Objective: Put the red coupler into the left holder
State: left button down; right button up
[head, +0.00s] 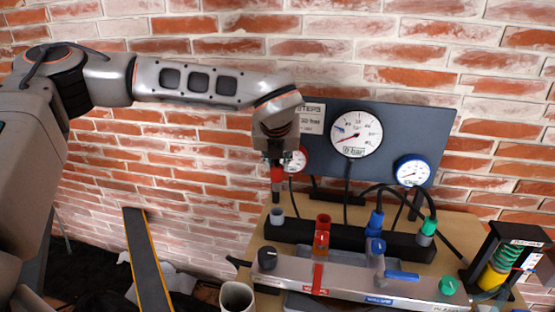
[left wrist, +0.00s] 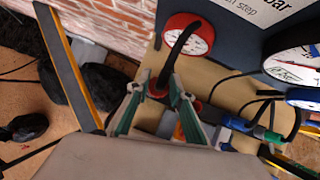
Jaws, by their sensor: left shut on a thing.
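The red coupler (head: 277,174) is between the fingers of my left gripper (head: 277,162), below the wrist and in front of the dark gauge panel. In the left wrist view the two fingers (left wrist: 157,94) close around the red coupler (left wrist: 158,90), and a black hose rises from it. The coupler is above the grey left holder (head: 277,214) on the black rail, with a visible gap between them in the head view. The fingers partly hide the coupler. My right gripper is not in view.
A red fitting (head: 323,222), a blue coupler (head: 375,222) and a green coupler (head: 428,228) stand along the bench to the right. The gauge panel (head: 322,165) is close behind. A black knob (head: 267,258) and a white cup (head: 237,296) are in front.

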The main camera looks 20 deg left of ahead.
aim_at(277, 187)
pick_arm(q)
jog(key=shift+f+b, duration=0.6)
jog(key=shift+f, duration=0.85)
jog(key=shift+f+b, duration=0.35)
jog(key=shift+f, duration=0.7)
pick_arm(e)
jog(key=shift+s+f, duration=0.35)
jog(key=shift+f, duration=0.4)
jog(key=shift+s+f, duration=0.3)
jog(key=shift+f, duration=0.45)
pick_arm(q)
jog(key=shift+f, duration=0.15)
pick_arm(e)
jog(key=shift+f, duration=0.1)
pick_arm(q)
jog(key=shift+f, duration=0.4)
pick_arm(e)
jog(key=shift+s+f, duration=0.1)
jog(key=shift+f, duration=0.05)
pick_arm(q)
jog(key=shift+f, duration=0.3)
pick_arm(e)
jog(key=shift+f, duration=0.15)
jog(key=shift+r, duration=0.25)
pick_arm(q)
jog(key=shift+f, duration=0.2)
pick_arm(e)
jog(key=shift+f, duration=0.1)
